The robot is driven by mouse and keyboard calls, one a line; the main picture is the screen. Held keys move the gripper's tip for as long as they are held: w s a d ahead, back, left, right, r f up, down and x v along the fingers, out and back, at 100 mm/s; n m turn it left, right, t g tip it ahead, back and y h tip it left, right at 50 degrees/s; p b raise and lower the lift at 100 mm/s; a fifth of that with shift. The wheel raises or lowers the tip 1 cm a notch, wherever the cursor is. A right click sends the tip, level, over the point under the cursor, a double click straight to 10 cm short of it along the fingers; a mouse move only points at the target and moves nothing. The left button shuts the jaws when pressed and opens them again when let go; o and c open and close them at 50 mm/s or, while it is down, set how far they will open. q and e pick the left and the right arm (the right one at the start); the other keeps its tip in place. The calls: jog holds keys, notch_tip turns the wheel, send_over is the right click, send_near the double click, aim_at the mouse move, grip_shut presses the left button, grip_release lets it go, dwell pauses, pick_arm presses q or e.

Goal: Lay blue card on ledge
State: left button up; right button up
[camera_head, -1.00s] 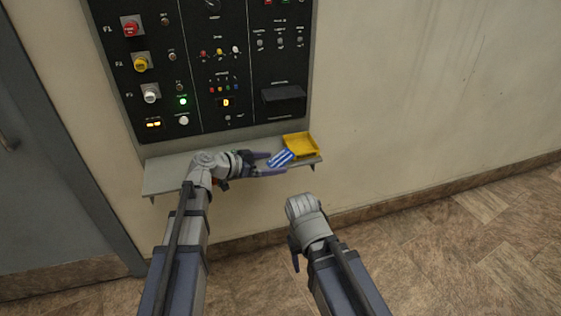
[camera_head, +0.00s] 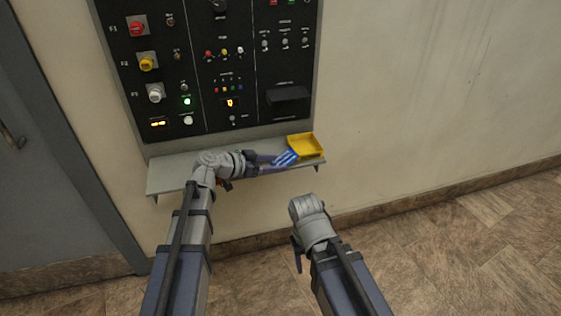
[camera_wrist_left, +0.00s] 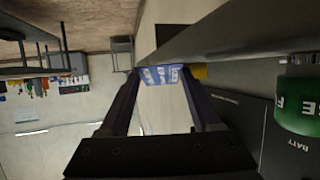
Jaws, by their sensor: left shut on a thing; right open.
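The blue card (camera_head: 287,158), with white marks, is at the fingertips of my left gripper (camera_head: 275,162), beside the yellow tray. In the left wrist view the card (camera_wrist_left: 160,76) spans the gap between the two fingers, and the left gripper (camera_wrist_left: 160,80) is shut on it. The grey ledge (camera_head: 170,176) runs below the control panel; the card is over its right part. I cannot tell whether the card touches the ledge. My right gripper (camera_head: 297,252) is open and low, away from the wall; its fingers are mostly hidden.
A yellow tray (camera_head: 306,146) sits on the ledge's right end. The black panel (camera_head: 215,75) with knobs, switches and lamps stands above the ledge. A grey door (camera_head: 50,180) is at the left. The ledge's left part is clear.

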pick_arm(q)
notch_tip(320, 180, up, 10)
jog(key=p, duration=1)
jog(key=shift+r, duration=0.2)
notch_tip(320, 180, up, 7)
jog(key=p, duration=0.7)
